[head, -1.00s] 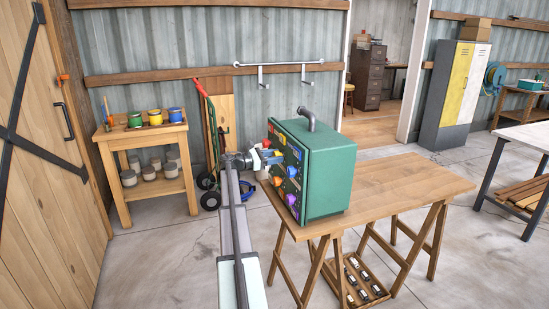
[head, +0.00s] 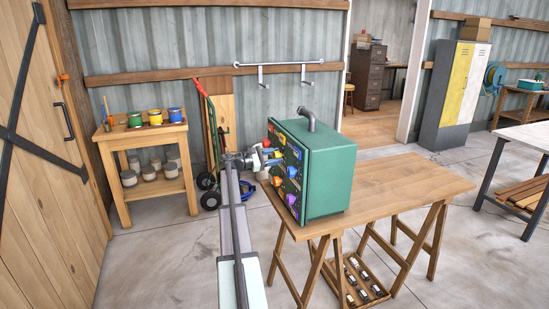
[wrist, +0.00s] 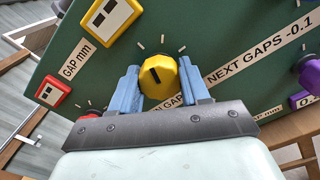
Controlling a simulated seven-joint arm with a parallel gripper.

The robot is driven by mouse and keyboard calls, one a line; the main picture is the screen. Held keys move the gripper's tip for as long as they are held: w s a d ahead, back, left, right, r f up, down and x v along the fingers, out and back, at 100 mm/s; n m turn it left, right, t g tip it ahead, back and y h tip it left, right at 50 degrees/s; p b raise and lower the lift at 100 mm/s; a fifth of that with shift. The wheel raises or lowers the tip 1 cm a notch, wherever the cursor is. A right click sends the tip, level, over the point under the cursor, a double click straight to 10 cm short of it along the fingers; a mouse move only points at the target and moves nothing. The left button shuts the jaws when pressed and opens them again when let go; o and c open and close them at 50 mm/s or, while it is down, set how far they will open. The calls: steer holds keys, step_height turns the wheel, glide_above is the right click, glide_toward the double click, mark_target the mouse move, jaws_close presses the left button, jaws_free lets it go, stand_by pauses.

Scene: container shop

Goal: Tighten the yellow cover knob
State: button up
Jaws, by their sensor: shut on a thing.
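The yellow knob (wrist: 159,77) sits on the green panel of the machine, with a dark pointer mark on its face and white tick marks around it. My gripper (wrist: 162,85) has its two blue fingers on either side of the knob, shut on it. In the head view my gripper (head: 266,157) reaches the left-facing panel of the green machine (head: 328,182), and the knob between the fingers is hard to make out there. The machine stands on a wooden trestle table (head: 400,190).
In the wrist view, a yellow-framed display (wrist: 110,16), a red-framed display (wrist: 53,91) and a purple knob (wrist: 310,75) are nearby on the panel. A hand truck (head: 209,140) and a paint shelf (head: 150,145) stand behind. The table's right side is clear.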

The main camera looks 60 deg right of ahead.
steer(key=m, duration=0.4)
steer(key=shift+m, duration=0.4)
stand_by(0.4)
steer(key=o, duration=1)
steer(key=shift+o, duration=0.2)
steer(key=v, duration=1.4)
steer(key=shift+m, duration=0.4)
